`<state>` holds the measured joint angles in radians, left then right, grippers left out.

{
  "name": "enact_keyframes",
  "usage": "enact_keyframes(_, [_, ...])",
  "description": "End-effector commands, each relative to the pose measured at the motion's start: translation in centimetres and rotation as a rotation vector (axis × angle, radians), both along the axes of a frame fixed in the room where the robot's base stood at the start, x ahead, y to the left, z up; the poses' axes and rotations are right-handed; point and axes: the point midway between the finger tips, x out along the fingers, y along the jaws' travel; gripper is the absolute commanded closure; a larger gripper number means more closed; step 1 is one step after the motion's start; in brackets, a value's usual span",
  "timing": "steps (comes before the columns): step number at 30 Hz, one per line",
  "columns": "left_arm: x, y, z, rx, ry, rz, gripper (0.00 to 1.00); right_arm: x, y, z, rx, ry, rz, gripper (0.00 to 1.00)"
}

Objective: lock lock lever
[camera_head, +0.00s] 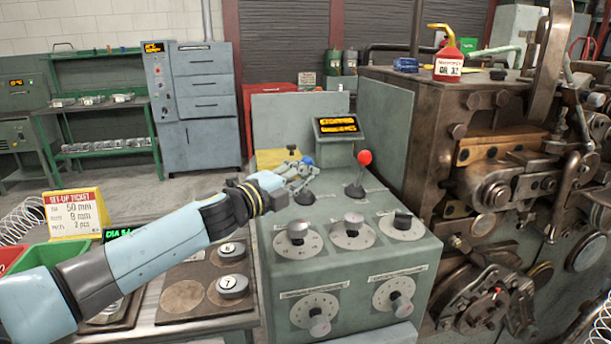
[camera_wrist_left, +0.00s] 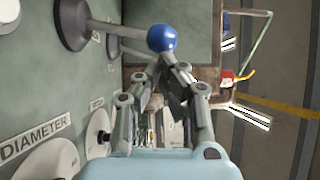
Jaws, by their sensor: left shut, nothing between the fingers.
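A lever with a blue ball (camera_head: 307,161) stands on the sloped green console (camera_head: 350,285). A second lever with a red ball (camera_head: 365,157) stands to its right, upright. Their labels are too small to read, so I cannot tell by name which is the lock lever. My left gripper (camera_head: 302,174) is at the blue-ball lever and partly hides its rod. In the left wrist view the blue ball (camera_wrist_left: 162,38) sits just beyond the fingertips (camera_wrist_left: 165,66), which are together and hold nothing. I cannot tell whether they touch the ball. My right gripper is out of view.
Several dials, such as a black-knobbed one (camera_head: 402,221), lie on the console in front of the levers. A small display (camera_head: 338,125) stands behind them. A large brown machine (camera_head: 440,110) rises at the right. A yellow set-up ticket (camera_head: 75,214) stands at the left.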

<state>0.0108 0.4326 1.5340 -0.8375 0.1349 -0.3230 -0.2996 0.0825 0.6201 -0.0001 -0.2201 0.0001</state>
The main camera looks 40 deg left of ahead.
Motion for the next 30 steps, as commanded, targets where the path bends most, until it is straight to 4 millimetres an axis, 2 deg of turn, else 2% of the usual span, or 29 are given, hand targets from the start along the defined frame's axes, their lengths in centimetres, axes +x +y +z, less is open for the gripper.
enact_keyframes(1, [0.2,0.1,0.5,-0.001,-0.001,0.0,1.0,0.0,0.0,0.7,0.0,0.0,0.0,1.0])
enact_keyframes(9, [1.3,1.6,1.4,0.002,-0.001,0.001,1.0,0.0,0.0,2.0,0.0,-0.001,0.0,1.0])
enact_keyframes(21, [3.2,3.7,2.1,0.002,-0.001,0.0,1.0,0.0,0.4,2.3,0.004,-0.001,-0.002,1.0])
enact_keyframes(30, [3.7,4.4,2.1,0.002,-0.001,0.0,1.0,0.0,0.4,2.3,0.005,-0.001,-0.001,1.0])
